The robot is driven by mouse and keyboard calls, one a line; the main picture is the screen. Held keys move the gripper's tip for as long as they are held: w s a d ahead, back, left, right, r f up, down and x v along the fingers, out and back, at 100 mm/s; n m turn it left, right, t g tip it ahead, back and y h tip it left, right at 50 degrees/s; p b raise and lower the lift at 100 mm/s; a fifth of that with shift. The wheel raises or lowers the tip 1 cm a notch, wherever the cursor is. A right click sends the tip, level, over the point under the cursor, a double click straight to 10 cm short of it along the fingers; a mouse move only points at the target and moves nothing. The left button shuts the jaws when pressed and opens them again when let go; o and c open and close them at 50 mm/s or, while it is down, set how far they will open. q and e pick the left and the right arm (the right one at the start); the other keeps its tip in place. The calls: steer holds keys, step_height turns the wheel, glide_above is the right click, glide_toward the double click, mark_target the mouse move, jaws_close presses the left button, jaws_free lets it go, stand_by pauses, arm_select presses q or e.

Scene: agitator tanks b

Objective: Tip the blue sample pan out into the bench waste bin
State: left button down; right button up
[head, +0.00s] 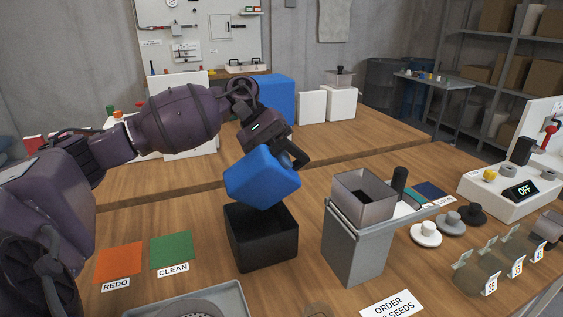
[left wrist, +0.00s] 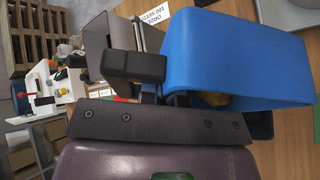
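The blue sample pan (head: 262,183) hangs tilted over the black bench waste bin (head: 262,258), with its outer faces toward the head camera. My left gripper (head: 290,150) is shut on the pan's upper edge. In the left wrist view the pan (left wrist: 235,50) fills the upper right, and a small brownish-yellow patch (left wrist: 214,98) shows at its lower edge; I cannot tell how much is in the pan. The bin's inside is dark, and its contents are hidden. My right gripper is not in view.
A grey stand with an open-topped grey container (head: 362,195) is just right of the bin. Orange (head: 119,262) and green (head: 172,250) mats lie to its left. A metal tray (head: 190,303) is in front. Weights and a scale (head: 510,190) are at right.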

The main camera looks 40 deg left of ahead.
arm_select(q)
steer(key=shift+a, duration=0.1)
steer(key=shift+w+a+h, duration=0.25)
steer(key=shift+a+h, duration=0.1)
steer(key=shift+h, duration=0.15)
steer(key=shift+a+b, duration=0.1)
steer(key=shift+b, duration=0.25)
steer(key=shift+w+a+g+h, duration=0.3)
steer(key=shift+a+g+h, duration=0.1)
steer(key=shift+h, duration=0.1)
steer(key=shift+a+n+b, duration=0.1)
steer(key=shift+n+b, duration=0.2)
steer(key=shift+b, duration=0.05)
